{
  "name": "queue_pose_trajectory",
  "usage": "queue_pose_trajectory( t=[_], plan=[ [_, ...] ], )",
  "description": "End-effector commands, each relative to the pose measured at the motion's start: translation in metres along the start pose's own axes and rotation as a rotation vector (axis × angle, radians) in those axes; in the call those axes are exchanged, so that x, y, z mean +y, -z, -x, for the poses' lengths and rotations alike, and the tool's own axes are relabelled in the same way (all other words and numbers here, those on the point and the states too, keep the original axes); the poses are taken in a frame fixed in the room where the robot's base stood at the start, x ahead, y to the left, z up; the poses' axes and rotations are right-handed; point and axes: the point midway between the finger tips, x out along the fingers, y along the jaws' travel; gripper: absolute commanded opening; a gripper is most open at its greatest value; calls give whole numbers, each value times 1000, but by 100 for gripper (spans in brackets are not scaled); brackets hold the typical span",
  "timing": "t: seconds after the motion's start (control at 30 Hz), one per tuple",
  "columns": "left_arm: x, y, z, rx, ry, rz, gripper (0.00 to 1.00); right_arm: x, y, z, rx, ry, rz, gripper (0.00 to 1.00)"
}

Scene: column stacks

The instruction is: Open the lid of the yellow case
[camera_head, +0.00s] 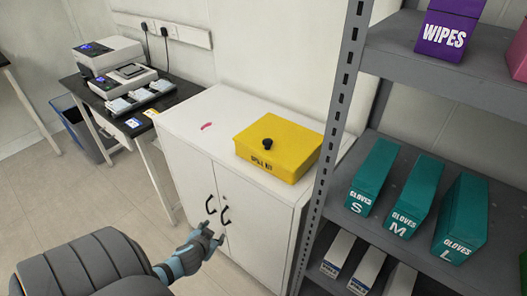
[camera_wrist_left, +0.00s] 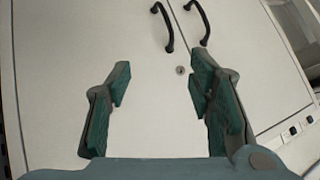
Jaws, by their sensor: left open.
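The yellow case (camera_head: 290,152) lies on top of a white cabinet, with "SPILL KIT" on its front and a black knob (camera_head: 267,143) on its lid. The lid looks shut. My left gripper (camera_head: 213,234) is open and empty in front of the cabinet doors, lower than the case and to its left. In the left wrist view the open fingers (camera_wrist_left: 158,85) face the white doors below two black handles. The case does not show in the left wrist view. My right gripper is in neither view.
The white cabinet (camera_head: 182,122) has black door handles (camera_head: 224,214) and a pink mark on its top. A grey metal shelf (camera_head: 345,92) with glove boxes stands close to the right of the case. A black table (camera_head: 165,99) with instruments stands to the left.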

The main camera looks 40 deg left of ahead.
Motion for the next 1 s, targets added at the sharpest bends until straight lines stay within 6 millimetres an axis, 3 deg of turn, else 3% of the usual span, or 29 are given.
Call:
queue_pose_trajectory(
  t=[0.03,0.1,0.2,0.23,0.3,0.4,0.8,1.0],
  plan=[
    [-6,54,-7,172,22,35,48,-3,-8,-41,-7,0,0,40],
    [-9,137,27,400,13,113,48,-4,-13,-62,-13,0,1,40],
    [2,212,88,642,-59,214,48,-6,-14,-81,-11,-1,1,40],
    [6,225,104,690,-83,237,48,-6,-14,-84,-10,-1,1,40],
    [11,245,128,761,-124,277,48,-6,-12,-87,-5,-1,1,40],
    [12,261,134,790,-141,297,48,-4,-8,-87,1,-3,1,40],
    [14,335,66,787,-146,301,48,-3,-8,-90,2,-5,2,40],
    [15,354,46,786,-146,297,48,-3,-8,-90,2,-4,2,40]
  ],
)
